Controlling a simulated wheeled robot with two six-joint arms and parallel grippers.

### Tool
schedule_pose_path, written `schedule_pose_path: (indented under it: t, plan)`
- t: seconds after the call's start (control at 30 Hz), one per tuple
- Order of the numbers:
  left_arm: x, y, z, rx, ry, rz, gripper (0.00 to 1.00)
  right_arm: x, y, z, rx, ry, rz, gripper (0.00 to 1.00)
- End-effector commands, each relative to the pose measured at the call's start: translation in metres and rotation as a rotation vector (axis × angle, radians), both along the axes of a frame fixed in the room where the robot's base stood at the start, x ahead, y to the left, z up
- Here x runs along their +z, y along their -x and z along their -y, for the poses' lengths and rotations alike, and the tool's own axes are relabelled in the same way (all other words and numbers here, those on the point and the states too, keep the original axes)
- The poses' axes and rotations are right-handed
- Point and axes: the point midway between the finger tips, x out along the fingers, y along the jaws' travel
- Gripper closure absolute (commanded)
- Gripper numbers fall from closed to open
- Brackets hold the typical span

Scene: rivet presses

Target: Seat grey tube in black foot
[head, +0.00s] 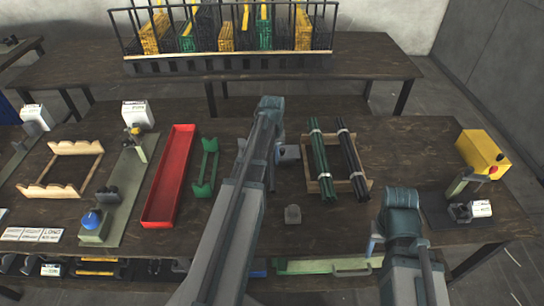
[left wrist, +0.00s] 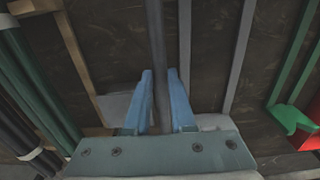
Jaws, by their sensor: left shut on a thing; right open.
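My left gripper (left wrist: 160,100) is shut on the grey tube (left wrist: 155,40), which runs between its blue fingers in the left wrist view. In the head view my left arm covers most of this gripper, and I cannot make out the tube clearly there. A small dark grey block (head: 293,214) stands on the table right of my left arm; I cannot tell whether it is the black foot. Another grey block (head: 289,153) sits beside the left gripper, partly hidden. My right gripper (head: 374,238) is open, low at the right, mostly hidden by its own wrist.
A wooden rack with green and black tube bundles (head: 337,160) lies right of the left gripper. A green cradle (head: 205,168) and red tray (head: 170,175) lie left. A yellow box (head: 482,153) stands at the right. Bare table lies around the dark grey block.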

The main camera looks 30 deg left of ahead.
Motion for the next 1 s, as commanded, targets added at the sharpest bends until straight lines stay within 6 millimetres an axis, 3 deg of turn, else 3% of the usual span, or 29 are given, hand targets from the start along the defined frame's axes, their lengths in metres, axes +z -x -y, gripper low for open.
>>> schedule_pose_path:
  t: [0.03, 0.4, 0.7, 1.0]
  plan:
    - [0.0, 0.018, 0.01, -0.002, 0.0, 0.0, 1.0, 0.0, 0.0, 0.0, 0.0, 0.0, 0.0, 0.5]
    - [0.008, 0.09, 0.053, -0.002, 0.0, 0.0, 1.0, 0.008, 0.0, 0.0, 0.0, 0.0, 0.0, 0.5]
    - [0.011, 0.117, 0.071, -0.001, 0.0, 0.0, 1.0, 0.01, 0.0, 0.0, 0.0, 0.0, 0.0, 0.5]
    - [0.011, 0.126, 0.077, 0.0, 0.0, 0.0, 1.0, 0.011, 0.0, 0.0, 0.0, 0.0, 0.0, 0.5]
